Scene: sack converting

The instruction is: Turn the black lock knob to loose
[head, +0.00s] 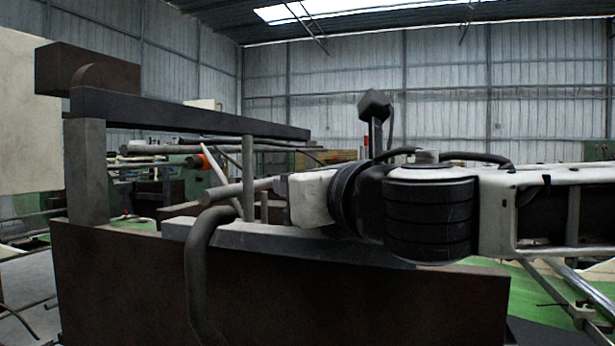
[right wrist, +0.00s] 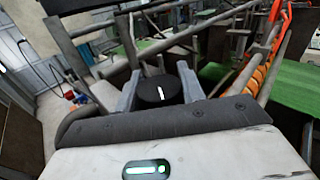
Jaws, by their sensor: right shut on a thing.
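The black lock knob (right wrist: 153,96) shows in the right wrist view as a round black cap with a short white line on its face. The line runs nearly upright in that picture. My right gripper (right wrist: 158,87) is shut on the knob, with one grey finger on each side of it. In the head view my right arm comes in from the right, and its pale gripper body (head: 312,198) is over the grey rail. The knob and fingertips cannot be made out there. My left gripper is in neither view.
A dark machine frame with a grey rail (head: 300,240) and an upper beam (head: 190,113) stands ahead. A thick dark hose (head: 196,265) bends down in front. Several bars lie close to my right gripper. An orange-wrapped bar (right wrist: 258,68) runs at the right of the wrist view.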

